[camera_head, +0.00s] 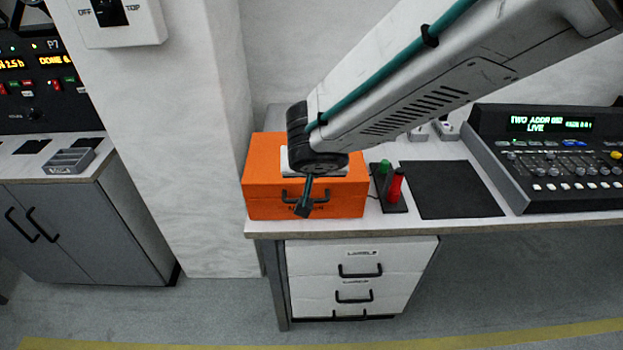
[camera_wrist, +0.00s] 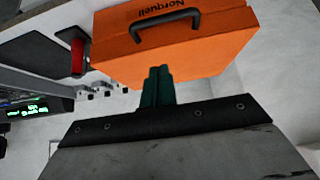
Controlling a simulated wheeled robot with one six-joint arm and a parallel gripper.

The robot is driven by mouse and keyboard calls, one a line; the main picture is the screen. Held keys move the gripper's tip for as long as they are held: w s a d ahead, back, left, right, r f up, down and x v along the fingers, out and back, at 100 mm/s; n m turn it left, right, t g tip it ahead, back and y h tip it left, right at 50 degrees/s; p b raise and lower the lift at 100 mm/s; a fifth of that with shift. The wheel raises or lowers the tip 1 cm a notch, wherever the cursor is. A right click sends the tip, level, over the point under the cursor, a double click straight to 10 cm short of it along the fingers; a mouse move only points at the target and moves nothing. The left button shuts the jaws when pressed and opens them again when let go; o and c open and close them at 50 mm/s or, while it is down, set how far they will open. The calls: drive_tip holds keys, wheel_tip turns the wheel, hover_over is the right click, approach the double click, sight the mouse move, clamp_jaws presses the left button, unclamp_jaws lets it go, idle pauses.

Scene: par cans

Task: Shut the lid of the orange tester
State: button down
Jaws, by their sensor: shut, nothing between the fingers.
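The orange tester (camera_head: 262,203) is a box with a black handle on its front, standing at the left end of the white desk. Its lid (camera_head: 262,160), with a white patch partly hidden by my wrist, looks flat on the body; I cannot tell whether it is fully shut. My gripper (camera_head: 304,207) is shut and empty, pointing down in front of the handle in the head view. In the wrist view my dark green fingers (camera_wrist: 158,72) overlap the edge of the orange tester (camera_wrist: 205,50). Its handle and "Norquell" lettering show upside down there. Contact cannot be told.
Right of the tester stand a small black holder with a red and a green item (camera_head: 395,188), a black mat (camera_head: 452,189) and a lighting console (camera_head: 560,160). A wall pillar (camera_head: 170,130) rises to the left. Drawers (camera_head: 355,275) are below the desk.

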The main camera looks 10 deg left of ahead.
drive_tip(key=s+d+f, duration=0.1)
drive_tip(key=s+f, duration=0.3)
drive_tip(key=s, duration=0.4)
drive_tip(key=shift+s+d, duration=0.3)
drive_tip(key=shift+s, duration=0.05)
drive_tip(key=s+d+r+n+g+h, duration=0.2)
drive_tip(key=d+r+h, duration=0.1)
drive_tip(key=d, duration=0.7)
drive_tip(key=s+d+r+n+g+h, duration=0.1)
drive_tip(key=d+r+n+g+h, duration=0.15)
drive_tip(key=d, duration=0.75)
drive_tip(key=s+d+r+m+g+y, duration=0.1)
drive_tip(key=s+d+r+m+y, duration=0.3)
drive_tip(key=s+d+r, duration=0.5)
drive_tip(key=s+d+m, duration=0.1)
drive_tip(key=d+m, duration=0.1)
drive_tip(key=d, duration=0.1)
drive_tip(key=shift+s+d+r, duration=0.15)
drive_tip(key=shift+d, duration=0.05)
drive_tip(key=shift+d+m+g, duration=0.15)
drive_tip(key=shift+m+g, duration=0.1)
